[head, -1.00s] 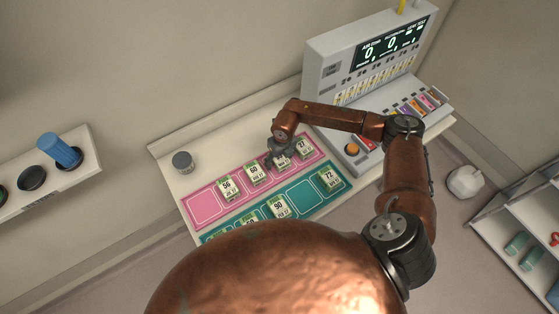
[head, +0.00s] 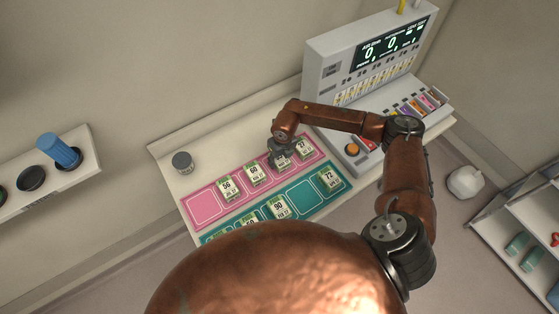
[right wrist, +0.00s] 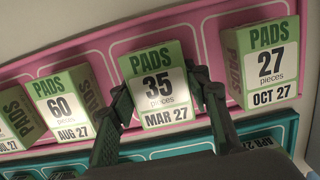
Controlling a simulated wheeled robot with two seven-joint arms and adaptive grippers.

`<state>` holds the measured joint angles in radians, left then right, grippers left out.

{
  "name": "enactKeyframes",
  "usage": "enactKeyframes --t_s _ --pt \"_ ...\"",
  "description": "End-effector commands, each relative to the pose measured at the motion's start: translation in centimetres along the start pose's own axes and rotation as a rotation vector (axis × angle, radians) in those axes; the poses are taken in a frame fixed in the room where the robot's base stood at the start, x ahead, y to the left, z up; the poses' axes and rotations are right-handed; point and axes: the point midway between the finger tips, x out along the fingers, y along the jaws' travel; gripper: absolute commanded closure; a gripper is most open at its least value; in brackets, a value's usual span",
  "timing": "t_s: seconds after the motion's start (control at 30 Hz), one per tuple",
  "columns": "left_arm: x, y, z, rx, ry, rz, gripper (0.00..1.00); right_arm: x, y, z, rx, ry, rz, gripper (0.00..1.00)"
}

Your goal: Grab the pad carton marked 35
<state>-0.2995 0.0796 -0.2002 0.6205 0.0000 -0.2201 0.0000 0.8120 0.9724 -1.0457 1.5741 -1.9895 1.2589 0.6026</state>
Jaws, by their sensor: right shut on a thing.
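The pad carton marked 35 (right wrist: 157,88) stands on the pink mat in the right wrist view, green and white, with MAR 27 on its lower label. My right gripper (right wrist: 160,95) has one dark finger on each side of it and is shut on it. In the head view the right gripper (head: 281,155) is over the pink mat (head: 205,208), and it hides most of this carton. The carton appears to be still in its place in the row. My left gripper is not in view.
The carton marked 27 (right wrist: 266,64) stands close on the right, and the carton marked 60 (right wrist: 60,103) on the left. A teal mat (head: 302,196) with more cartons lies in front. A console (head: 345,75) rises behind right.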

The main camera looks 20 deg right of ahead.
Motion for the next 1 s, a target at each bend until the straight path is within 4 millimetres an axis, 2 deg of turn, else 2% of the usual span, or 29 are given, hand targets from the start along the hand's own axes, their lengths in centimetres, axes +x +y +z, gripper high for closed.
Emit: enactKeyframes --t_s 0.17,0.47,0.6,0.63,0.8,1.0 --pt "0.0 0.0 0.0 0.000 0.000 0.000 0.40 0.0 0.0 0.0 0.000 0.000 0.000 0.87" --pt "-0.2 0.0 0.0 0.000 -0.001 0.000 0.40 -0.2 0.0 0.1 0.000 -0.001 0.000 0.87" --pt "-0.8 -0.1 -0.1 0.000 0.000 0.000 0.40 -0.8 0.0 0.1 0.000 -0.001 0.000 0.87" --pt "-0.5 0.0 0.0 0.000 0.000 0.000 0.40 -1.0 0.0 0.3 0.000 -0.004 0.000 0.87" --pt "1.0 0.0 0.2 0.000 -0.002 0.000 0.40 -3.5 -0.1 0.6 -0.003 -0.006 -0.001 0.87" --pt "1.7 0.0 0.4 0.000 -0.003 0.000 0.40 -7.8 2.0 -1.8 -0.006 -0.005 0.000 0.87"
